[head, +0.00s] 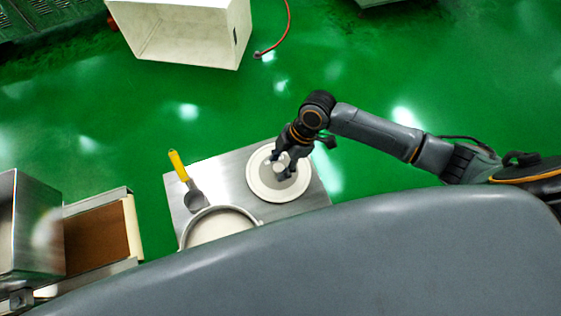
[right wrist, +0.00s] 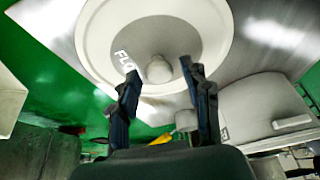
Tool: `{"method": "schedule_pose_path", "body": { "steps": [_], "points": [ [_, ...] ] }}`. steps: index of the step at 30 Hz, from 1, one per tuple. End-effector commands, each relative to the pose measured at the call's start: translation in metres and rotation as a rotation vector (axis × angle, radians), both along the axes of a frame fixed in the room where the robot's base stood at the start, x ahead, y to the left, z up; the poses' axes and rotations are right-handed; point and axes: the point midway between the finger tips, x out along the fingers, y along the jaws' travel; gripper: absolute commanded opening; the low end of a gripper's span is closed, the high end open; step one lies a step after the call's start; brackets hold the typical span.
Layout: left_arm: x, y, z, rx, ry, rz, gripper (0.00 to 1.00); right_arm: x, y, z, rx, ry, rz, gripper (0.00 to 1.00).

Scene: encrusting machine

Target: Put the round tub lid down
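The round tub lid (head: 262,187) is a pale disc with a raised knob, at the right side of a steel table top. It appears to lie flat there. My right gripper (head: 284,167) is over the lid's middle. In the right wrist view its fingers (right wrist: 160,73) are spread on either side of the knob, with gaps showing between them and it. The round tub (head: 222,226) stands open to the left of the lid, partly hidden by my body. My left gripper is not in view.
A scoop with a yellow handle (head: 179,166) lies by the tub on the steel table (head: 228,165). A machine with a brown belt (head: 95,240) is at the left. A white box (head: 185,32) stands on the green floor beyond. Floor around the table's far side is clear.

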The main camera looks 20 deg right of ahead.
Motion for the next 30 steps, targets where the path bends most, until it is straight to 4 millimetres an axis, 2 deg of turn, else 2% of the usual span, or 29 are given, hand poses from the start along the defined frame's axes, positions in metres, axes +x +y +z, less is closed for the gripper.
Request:
{"method": "schedule_pose_path", "body": {
  "steps": [7, 11, 14, 24, 30],
  "points": [
    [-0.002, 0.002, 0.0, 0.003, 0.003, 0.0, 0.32, 0.0, 0.0, 0.001, 0.0, 0.0, 0.0, 0.5],
    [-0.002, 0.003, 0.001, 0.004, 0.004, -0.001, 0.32, 0.001, -0.002, 0.007, 0.0, -0.002, 0.0, 0.5],
    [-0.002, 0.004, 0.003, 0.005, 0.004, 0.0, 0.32, 0.001, -0.008, 0.021, -0.001, -0.003, 0.0, 0.5],
    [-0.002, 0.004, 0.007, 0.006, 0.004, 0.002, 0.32, 0.002, -0.035, 0.087, -0.002, -0.003, 0.0, 0.5],
    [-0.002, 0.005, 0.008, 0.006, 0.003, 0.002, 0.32, 0.002, -0.044, 0.11, 0.0, -0.001, 0.0, 0.5]
  ]
}}
